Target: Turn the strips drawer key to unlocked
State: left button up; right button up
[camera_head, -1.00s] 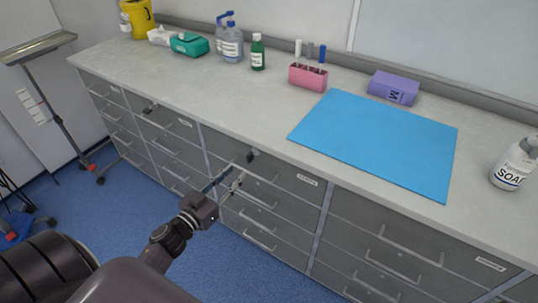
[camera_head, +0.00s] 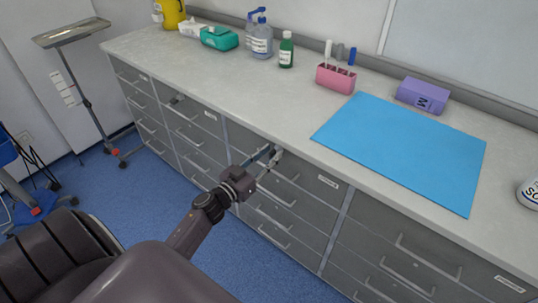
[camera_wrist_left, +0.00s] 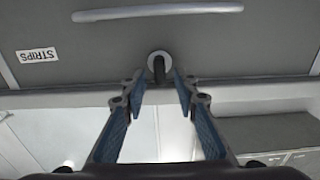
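The strips drawer (camera_head: 318,196) is a grey top drawer under the counter, shut, with a white label. In the left wrist view its front (camera_wrist_left: 100,50) shows a "STRIPS" label (camera_wrist_left: 38,55) at the left. Its dark key (camera_wrist_left: 158,68) sits in a round silver lock, with its grip upright in the picture. The key also shows in the head view (camera_head: 278,152), partly hidden by the fingers. My left gripper (camera_wrist_left: 160,82) is open, its blue-padded fingertips on either side of the key with gaps. It also shows in the head view (camera_head: 272,154). My right gripper is out of view.
The counter edge overhangs just above the lock. A bar handle (camera_wrist_left: 160,13) crosses the drawer front near the key. Another key (camera_head: 177,99) sits on a drawer further left. A blue mat (camera_head: 405,150) and pink holder (camera_head: 335,78) are on the counter.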

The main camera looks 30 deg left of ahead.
pick_arm(q)
jog(key=shift+c, duration=0.3)
grip_shut()
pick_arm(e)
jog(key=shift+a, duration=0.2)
